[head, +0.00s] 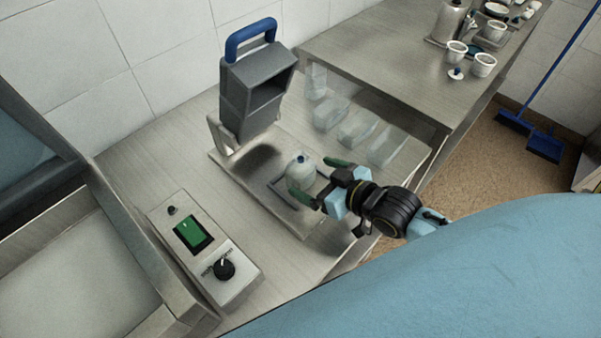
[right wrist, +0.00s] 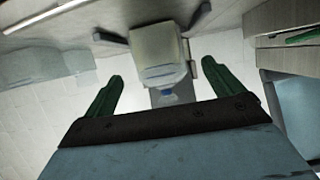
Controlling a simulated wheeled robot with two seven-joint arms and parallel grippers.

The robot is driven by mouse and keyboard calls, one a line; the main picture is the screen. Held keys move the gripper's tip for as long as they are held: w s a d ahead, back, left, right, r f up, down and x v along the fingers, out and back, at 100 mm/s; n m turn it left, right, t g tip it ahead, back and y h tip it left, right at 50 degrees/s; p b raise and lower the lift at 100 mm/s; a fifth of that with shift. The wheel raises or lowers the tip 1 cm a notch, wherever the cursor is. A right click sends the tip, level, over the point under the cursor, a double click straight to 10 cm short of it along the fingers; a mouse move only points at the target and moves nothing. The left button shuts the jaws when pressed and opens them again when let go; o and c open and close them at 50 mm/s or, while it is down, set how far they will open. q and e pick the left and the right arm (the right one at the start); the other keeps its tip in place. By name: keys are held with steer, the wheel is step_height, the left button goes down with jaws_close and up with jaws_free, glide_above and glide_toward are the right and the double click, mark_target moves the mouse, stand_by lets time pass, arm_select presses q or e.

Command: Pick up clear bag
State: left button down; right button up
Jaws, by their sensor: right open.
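The clear bag (head: 300,172) is a pale, translucent bundle with a blue spot at its top. It rests on a metal plate beside a dark frame. In the right wrist view a pale translucent object with blue marks (right wrist: 160,58), which looks like the bag, lies ahead between the fingers. My right gripper (head: 318,180) is open, one green finger on each side of the bag in the head view. The right wrist view also shows the open green fingers (right wrist: 160,88). I cannot tell whether they touch the bag. My left gripper is not in view.
A grey press with a blue handle (head: 251,40) stands behind the bag. Several clear containers (head: 358,128) sit at the right. A control box (head: 205,250) with a green switch is at the front left. A counter (head: 370,60) with cups lies behind.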

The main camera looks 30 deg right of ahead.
mark_target(310, 175)
steer(key=shift+x, duration=0.8)
steer(key=x, duration=0.3)
steer(key=shift+w+f, duration=0.1)
steer(key=shift+w, duration=0.05)
steer(key=shift+w+a+f, duration=0.1)
steer(key=shift+w+a, duration=0.05)
steer(key=shift+w, duration=0.05)
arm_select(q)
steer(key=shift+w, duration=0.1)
arm_select(e)
steer(key=shift+c, duration=0.3)
